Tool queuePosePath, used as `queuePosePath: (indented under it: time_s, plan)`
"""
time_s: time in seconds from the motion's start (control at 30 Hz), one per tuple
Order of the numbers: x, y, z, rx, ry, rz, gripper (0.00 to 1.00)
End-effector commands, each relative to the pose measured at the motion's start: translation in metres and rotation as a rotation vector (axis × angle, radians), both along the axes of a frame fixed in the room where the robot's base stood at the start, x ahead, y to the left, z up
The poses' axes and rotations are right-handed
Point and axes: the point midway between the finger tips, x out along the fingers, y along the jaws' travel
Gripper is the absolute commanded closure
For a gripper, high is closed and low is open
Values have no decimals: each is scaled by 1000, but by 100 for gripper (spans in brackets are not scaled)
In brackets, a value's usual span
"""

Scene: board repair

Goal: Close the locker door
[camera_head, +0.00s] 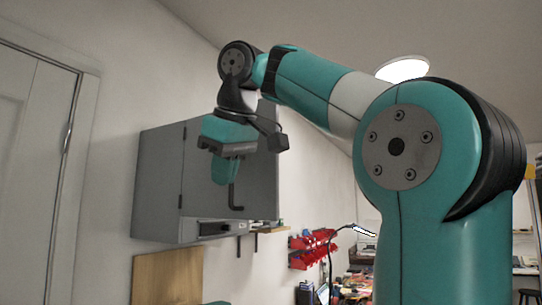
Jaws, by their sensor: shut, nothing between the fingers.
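The grey locker (157,185) is fixed high on the wall, left of centre. Its door (262,185) seems to stand ajar. The door's right edge reaches past the locker body, and part of the body shows below it. Hinges show along the door's left edge. A dark bar handle (234,197) sits on the door's lower part. My gripper (225,181) is shut and empty, pointing down in front of the door just above the handle. I cannot tell whether it touches the door. My wrist and gripper hide part of the door's upper middle.
A white room door (30,150) stands at the left. A wooden board (167,277) leans below the locker. Red bins (312,243) hang on the wall to the right, above a cluttered bench. A lamp (364,231) stands near them. My arm covers much of the right side.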

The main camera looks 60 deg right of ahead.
Motion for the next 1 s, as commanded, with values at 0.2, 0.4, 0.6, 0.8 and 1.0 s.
queuePosePath:
  time_s: [0.2,0.4,0.6,0.8,1.0]
  plan:
    - [-47,-35,81,-142,-42,-193,100]
    - [-53,-44,78,-167,-45,-229,100]
    - [-38,-61,44,-165,-45,-227,100]
    - [-22,-80,9,-165,-46,-226,100]
    - [-19,-108,13,-164,-46,-231,100]
